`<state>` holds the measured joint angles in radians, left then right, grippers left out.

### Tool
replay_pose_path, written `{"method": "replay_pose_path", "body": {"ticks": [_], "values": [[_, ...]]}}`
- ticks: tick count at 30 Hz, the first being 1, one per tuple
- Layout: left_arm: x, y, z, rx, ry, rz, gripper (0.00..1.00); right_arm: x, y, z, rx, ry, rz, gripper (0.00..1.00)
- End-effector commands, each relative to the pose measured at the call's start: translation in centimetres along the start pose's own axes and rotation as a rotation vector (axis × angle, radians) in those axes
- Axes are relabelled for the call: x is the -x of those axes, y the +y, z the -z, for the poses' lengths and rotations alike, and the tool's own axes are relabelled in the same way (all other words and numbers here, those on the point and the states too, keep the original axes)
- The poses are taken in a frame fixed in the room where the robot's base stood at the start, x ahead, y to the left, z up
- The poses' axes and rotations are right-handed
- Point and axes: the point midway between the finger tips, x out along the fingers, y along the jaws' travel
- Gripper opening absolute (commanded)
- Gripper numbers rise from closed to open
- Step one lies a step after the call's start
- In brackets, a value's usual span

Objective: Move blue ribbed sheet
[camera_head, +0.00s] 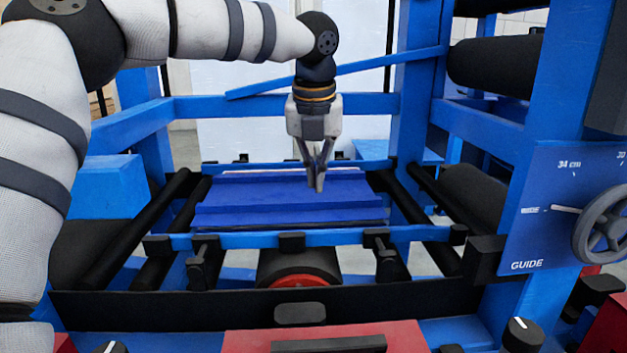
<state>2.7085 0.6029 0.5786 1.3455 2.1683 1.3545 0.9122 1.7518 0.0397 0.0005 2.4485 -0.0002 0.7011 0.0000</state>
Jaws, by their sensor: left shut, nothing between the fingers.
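The blue ribbed sheet (250,201) lies flat in the middle of the machine in the head view, between black side rollers and behind a blue crossbar. Its ribs run left to right. My left arm comes in from the left and reaches over it. My left gripper (317,187) points down over the right part of the sheet, with its fingertips together and nothing between them. I cannot tell whether the fingertips touch the sheet. My right gripper is not in view.
A blue crossbar (335,237) with black clamps runs in front of the sheet. A blue frame post (412,90) stands behind to the right. A guide panel (540,215) with a grey handwheel (603,226) is at the right. A red box (325,337) is at the front.

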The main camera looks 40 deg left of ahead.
Motion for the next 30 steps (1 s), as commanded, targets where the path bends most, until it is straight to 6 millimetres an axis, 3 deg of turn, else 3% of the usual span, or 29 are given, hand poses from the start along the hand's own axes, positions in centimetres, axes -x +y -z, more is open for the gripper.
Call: {"method": "replay_pose_path", "body": {"ticks": [12,20,30], "values": [[-9.5,0.0,0.1,0.0,0.008,-0.004,0.0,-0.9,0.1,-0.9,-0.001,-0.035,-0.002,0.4],[-10.3,0.0,-3.4,0.003,0.005,-0.003,0.0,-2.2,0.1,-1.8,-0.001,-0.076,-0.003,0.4],[-9.9,0.0,-3.9,0.001,0.002,-0.001,0.0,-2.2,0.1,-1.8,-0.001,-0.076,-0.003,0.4]]}}
